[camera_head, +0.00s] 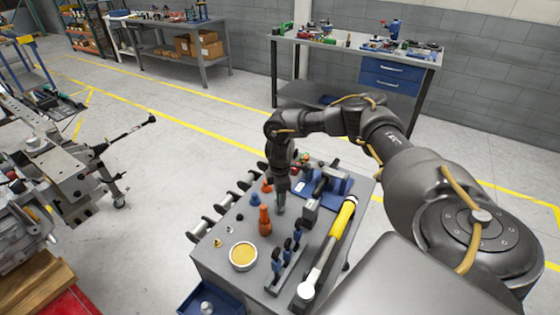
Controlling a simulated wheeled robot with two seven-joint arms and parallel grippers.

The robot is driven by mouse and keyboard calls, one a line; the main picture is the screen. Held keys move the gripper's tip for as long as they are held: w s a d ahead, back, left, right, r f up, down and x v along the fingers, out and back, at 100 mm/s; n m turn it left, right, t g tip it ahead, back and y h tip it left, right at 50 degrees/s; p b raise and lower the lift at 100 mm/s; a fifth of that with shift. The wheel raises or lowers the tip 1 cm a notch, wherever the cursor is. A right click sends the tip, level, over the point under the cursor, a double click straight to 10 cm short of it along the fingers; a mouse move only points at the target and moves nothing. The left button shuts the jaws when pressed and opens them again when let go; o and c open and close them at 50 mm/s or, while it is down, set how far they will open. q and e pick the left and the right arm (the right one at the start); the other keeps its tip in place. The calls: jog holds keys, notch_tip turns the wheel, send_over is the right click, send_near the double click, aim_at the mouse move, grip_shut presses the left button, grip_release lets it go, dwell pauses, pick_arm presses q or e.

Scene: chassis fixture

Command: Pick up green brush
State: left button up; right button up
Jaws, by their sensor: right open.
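My right gripper (281,192) points down over the grey cart top (228,262), among the tools near the cart's middle. It is open; its fingertips are small and dark here. A narrow grey-green shape shows right at the fingertips, and I cannot tell whether it is the green brush or part of the gripper. No other clear green brush shows on the cart. My left gripper is not in view.
Close to the gripper stand an orange bottle-like item (265,221) and a blue-grey one (254,200). A yellow-handled hammer (341,220), a blue vise-like tool (338,187), a round yellow-filled cup (243,256) and blue-handled tools (276,263) crowd the cart.

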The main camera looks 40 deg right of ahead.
jog(key=shift+f, duration=0.45)
jog(key=shift+c, duration=0.2)
jog(key=c, duration=1)
jog(key=shift+r, duration=0.1)
jog(key=shift+w+r, duration=0.1)
jog(key=shift+r, duration=0.2)
notch_tip(320, 180, up, 9)
jog(key=shift+r+b, duration=0.15)
jog(key=shift+b, duration=0.6)
